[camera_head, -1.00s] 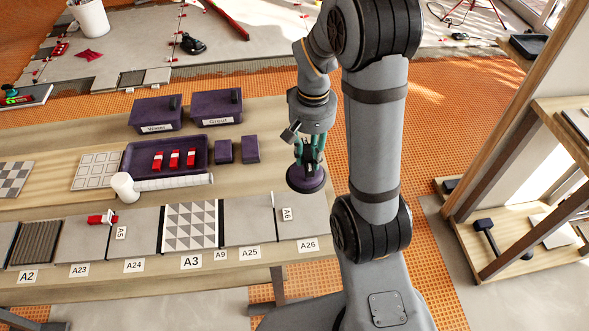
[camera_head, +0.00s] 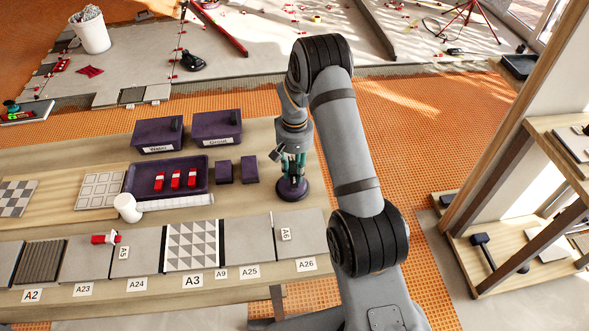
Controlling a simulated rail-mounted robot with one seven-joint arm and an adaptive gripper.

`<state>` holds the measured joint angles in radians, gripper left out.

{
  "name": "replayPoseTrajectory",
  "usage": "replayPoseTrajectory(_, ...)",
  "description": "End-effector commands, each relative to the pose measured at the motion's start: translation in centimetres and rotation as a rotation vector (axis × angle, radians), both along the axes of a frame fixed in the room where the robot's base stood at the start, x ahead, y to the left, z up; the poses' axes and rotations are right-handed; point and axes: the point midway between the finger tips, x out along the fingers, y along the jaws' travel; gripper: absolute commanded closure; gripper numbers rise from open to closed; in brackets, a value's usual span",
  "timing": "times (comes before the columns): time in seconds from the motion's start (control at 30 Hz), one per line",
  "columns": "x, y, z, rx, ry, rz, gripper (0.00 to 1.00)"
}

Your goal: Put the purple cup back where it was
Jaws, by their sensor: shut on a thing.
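The purple cup (camera_head: 292,191) is a round, dark purple suction cup with a flat disc base. It is upright at the right end of the wooden table (camera_head: 262,140), right of two small purple blocks. My gripper (camera_head: 293,168) points down and its greenish fingers are shut on the upper part of the cup. The fingers hide part of the cup's top. I cannot tell whether its base touches the tabletop or hovers just above it.
Two purple blocks (camera_head: 224,171) (camera_head: 250,169) stand close left of the cup. Labelled tiles (camera_head: 247,238) line the front.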

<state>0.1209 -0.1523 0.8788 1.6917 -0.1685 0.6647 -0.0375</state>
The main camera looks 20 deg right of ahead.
Motion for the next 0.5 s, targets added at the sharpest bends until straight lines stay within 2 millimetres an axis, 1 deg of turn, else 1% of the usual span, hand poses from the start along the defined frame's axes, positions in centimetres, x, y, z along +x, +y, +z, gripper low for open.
replayPoseTrajectory(0.1,0.05,-0.01,-0.61,0.0,-0.002,-0.001,1.0)
replayPoseTrajectory(0.33,0.08,-0.01,-0.68,0.0,-0.003,-0.001,1.0)
replayPoseTrajectory(0.47,0.08,0.0,-1.12,0.0,-0.003,0.0,1.0)
replayPoseTrajectory(0.5,0.04,0.0,-1.02,0.0,-0.002,0.0,0.72)
